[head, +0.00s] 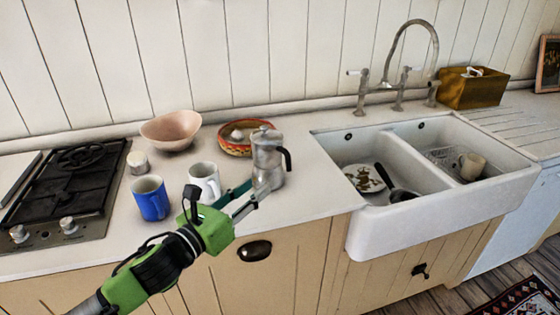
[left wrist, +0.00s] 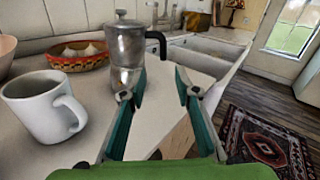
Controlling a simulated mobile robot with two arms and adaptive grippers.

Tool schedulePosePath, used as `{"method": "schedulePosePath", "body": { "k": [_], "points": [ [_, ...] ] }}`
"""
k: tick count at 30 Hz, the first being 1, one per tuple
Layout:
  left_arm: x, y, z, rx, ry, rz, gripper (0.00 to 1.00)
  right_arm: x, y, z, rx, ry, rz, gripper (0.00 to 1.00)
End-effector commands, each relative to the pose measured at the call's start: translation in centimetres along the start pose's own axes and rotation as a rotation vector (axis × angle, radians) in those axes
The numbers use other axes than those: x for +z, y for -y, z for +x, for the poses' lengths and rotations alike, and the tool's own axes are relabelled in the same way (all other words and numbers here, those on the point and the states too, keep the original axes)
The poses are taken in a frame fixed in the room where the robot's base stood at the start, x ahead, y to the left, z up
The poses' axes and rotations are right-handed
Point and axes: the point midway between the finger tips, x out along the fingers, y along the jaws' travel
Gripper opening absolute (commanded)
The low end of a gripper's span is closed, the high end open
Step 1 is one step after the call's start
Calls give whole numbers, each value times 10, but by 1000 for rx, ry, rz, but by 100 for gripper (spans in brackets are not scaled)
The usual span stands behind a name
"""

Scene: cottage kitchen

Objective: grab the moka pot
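The silver moka pot (head: 268,158) with a dark handle stands upright on the counter, left of the sink. In the left wrist view the moka pot (left wrist: 126,48) is ahead, slightly left of centre. My left gripper (head: 254,194) is open at the counter's front edge, just short of the pot. In the wrist view the fingers of my left gripper (left wrist: 156,90) are spread with nothing between them. The left finger overlaps the pot's lower part; I cannot tell if they touch. My right gripper is not in view.
A white mug (head: 205,181) and a blue mug (head: 150,199) stand left of the pot. A patterned bowl (head: 235,148) is behind it, and a pink bowl (head: 170,131) is farther left. The sink (head: 349,230) lies to the right.

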Motion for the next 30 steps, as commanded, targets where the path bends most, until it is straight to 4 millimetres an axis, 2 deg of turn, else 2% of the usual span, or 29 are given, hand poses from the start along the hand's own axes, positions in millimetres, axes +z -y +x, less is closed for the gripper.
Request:
{"method": "schedulePosePath", "body": {
  "k": [4,7,12,14,17,23,30],
  "points": [
    [6,2,12,-15,9,55,29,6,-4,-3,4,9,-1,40],
    [8,3,30,-16,10,53,29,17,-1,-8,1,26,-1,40],
    [8,4,62,-16,10,52,29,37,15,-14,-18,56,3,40],
    [7,4,71,-15,9,52,29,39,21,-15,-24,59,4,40],
    [6,3,81,-14,8,52,29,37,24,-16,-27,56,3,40],
    [6,4,90,-14,8,51,29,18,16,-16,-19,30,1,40],
    [6,8,120,-15,8,48,29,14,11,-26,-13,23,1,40]
  ]
}}
